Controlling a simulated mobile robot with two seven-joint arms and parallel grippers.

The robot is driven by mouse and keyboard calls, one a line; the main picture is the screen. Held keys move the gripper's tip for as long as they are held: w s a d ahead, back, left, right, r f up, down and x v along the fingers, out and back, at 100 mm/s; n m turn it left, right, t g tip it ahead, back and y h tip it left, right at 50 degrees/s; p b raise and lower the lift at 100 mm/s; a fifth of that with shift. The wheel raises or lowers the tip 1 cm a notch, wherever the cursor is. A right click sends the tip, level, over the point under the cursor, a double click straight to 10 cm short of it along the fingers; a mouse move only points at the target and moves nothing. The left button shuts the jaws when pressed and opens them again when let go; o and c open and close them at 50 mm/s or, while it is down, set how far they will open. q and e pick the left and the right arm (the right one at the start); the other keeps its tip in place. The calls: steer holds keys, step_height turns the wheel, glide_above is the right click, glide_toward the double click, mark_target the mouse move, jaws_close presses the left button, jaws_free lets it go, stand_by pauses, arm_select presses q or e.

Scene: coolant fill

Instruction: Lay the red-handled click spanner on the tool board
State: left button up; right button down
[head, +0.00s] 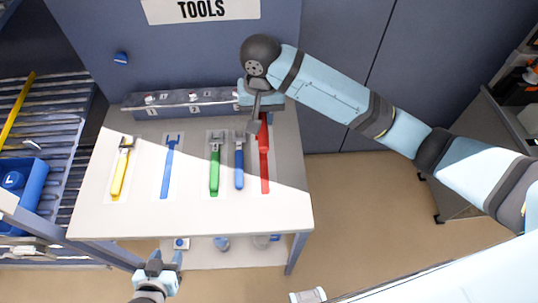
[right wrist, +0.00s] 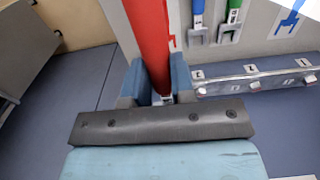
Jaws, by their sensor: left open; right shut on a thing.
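The red-handled click spanner (head: 264,165) lies lengthwise along the right side of the pale tool board (head: 215,215), its handle toward the front. My right gripper (head: 259,112) is shut on its far end. In the right wrist view the red spanner (right wrist: 151,40) runs between the two fingers (right wrist: 160,85). A bit of red marking shows on the board beside it. I cannot tell whether the spanner touches the board. My left gripper (head: 158,265) is open and empty, in front of the board's front edge.
Yellow (head: 119,172), green (head: 214,170) and blue (head: 239,168) tools lie on the board, the blue one close beside the red spanner. A flat blue tool shape (head: 168,168) lies between yellow and green. A grey numbered rail (head: 185,103) runs along the back.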

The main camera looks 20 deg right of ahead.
mark_target(264, 162)
step_height(264, 162, down, 18)
steer(key=shift+r+p, duration=0.25)
steer(key=shift+p, duration=0.2)
steer(key=shift+f, duration=0.1)
steer(key=c, duration=1)
jaws_free()
steer(key=shift+o, duration=0.2)
step_height(264, 162, up, 12)
steer(key=shift+b, duration=0.3)
